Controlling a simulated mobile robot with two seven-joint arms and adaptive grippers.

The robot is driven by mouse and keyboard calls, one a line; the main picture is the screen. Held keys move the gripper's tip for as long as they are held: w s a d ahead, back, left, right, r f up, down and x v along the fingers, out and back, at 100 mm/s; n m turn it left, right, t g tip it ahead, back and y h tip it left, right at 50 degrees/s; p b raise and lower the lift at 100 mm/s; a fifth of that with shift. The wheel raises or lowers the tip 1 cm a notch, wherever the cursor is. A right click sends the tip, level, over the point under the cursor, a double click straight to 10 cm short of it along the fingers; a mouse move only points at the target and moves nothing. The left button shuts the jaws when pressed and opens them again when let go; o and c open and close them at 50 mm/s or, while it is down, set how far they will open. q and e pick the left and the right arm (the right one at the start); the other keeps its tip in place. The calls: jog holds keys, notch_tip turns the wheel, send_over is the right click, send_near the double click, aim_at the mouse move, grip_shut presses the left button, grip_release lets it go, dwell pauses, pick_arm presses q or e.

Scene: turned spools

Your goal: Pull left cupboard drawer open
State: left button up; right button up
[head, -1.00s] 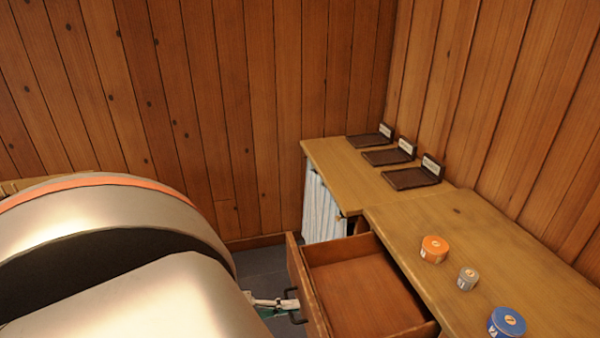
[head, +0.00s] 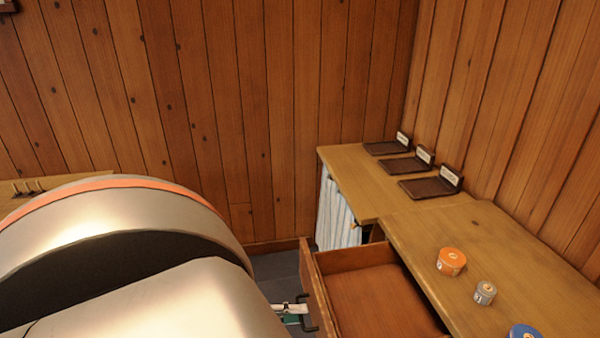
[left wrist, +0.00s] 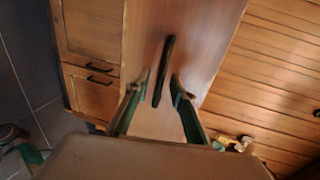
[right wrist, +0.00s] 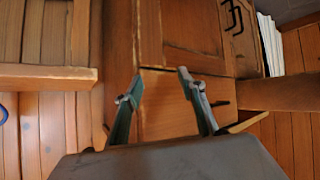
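The cupboard drawer (head: 375,300) stands well out from under the wooden top, open and empty where its inside shows. Its front carries a dark bar handle (head: 309,314), which also shows in the left wrist view (left wrist: 163,70). My left gripper (head: 298,309) is at this handle, partly hidden behind my own arm in the head view. In the left wrist view its fingers (left wrist: 160,84) are apart, one on each side of the handle, with gaps showing. My right gripper (right wrist: 158,83) is open and empty, facing wooden cupboard fronts; it is not visible in the head view.
On the cupboard top (head: 440,225) stand an orange spool (head: 451,261), a grey spool (head: 485,292) and a blue spool (head: 525,331). Three dark labelled trays (head: 430,187) lie at the back near the wall. A striped curtain (head: 336,215) hangs below the far top.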

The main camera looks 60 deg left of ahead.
pick_arm(q)
jog(key=v, duration=1)
jog(key=shift+s+a, duration=0.2)
jog(key=shift+s, duration=0.1)
